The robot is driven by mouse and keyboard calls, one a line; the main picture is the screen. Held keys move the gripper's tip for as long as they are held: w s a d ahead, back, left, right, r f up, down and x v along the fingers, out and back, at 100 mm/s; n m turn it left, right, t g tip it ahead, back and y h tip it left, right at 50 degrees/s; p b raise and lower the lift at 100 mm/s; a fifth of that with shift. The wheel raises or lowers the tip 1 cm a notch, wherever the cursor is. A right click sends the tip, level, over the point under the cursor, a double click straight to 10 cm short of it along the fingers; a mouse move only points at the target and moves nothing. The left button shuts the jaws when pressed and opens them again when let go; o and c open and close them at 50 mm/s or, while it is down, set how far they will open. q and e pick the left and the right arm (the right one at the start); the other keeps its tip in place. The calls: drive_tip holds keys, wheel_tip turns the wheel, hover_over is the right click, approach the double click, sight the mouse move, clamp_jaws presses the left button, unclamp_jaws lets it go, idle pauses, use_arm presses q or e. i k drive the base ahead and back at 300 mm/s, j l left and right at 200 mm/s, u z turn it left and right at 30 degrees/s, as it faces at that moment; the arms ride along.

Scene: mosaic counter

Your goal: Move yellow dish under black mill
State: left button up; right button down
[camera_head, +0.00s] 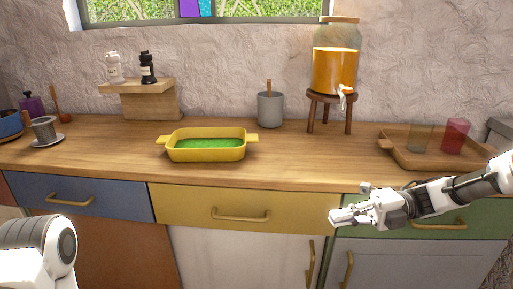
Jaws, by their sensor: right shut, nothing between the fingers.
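The yellow dish (207,153) is rectangular with two end handles and a green inside. It sits on the wooden counter, left of centre. The black mill (147,68) stands upright on a small wooden shelf (137,86) at the back left, to the left of the dish and higher. My right gripper (336,217) is shut and empty, in front of the drawers, below the counter edge and to the right of the dish. My left arm (38,250) shows only as a white link at the lower left; its gripper is not in view.
A white mill (114,67) stands beside the black one. A grey cup (270,109), an orange dispenser on a stool (331,98) and a wooden tray (398,153) with two glasses stand to the right. A saucer with a metal cup (45,130) is at left. Counter below the shelf is clear.

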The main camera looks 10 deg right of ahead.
sight(217, 143)
drive_tip(key=i, duration=0.9)
